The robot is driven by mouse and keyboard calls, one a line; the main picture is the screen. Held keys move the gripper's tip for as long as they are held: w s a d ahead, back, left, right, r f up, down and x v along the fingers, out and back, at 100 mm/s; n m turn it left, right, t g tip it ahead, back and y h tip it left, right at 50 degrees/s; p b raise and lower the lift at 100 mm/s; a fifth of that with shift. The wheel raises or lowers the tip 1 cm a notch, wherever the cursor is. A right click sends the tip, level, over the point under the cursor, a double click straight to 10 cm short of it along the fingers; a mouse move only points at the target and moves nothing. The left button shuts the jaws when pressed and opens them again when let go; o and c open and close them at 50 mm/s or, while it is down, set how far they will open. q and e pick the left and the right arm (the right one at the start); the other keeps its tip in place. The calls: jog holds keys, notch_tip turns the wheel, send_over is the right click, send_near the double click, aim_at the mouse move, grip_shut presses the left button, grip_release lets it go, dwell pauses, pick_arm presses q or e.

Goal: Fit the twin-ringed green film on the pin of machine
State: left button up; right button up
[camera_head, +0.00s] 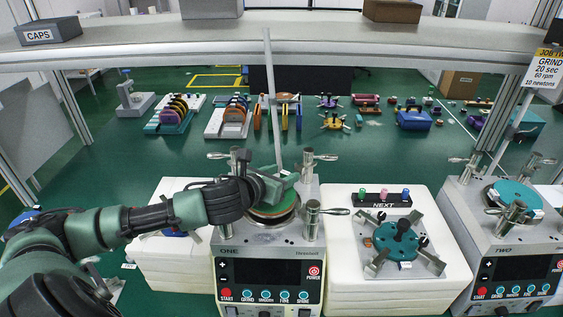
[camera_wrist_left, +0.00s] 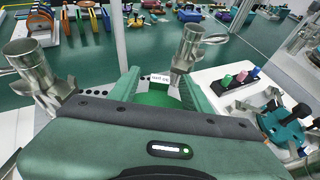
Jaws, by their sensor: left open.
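My left gripper (camera_head: 272,184) is over the top of machine ONE (camera_head: 270,238). Its jaws are open; in the left wrist view the two green fingers (camera_wrist_left: 160,88) stand apart. A green round film (camera_head: 268,208) lies on the machine's platter below the gripper, partly hidden by it. In the left wrist view part of a green surface (camera_wrist_left: 157,99) with a small white label (camera_wrist_left: 160,79) shows between the fingers. The rings on the film and the machine's pin cannot be made out. My right gripper is not in view.
Metal clamp posts with levers (camera_head: 312,214) surround the platter. A white stand (camera_head: 345,250) to the right holds a teal fixture (camera_head: 396,240) and a NEXT rack (camera_head: 383,200). Machine TWO (camera_head: 510,238) stands farther right. A shelf (camera_head: 300,32) crosses above; racks of discs (camera_head: 178,112) sit behind.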

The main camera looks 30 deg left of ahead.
pick_arm(q)
notch_tip(320, 180, up, 20)
jog(key=shift+p, duration=0.45)
dwell(0.4)
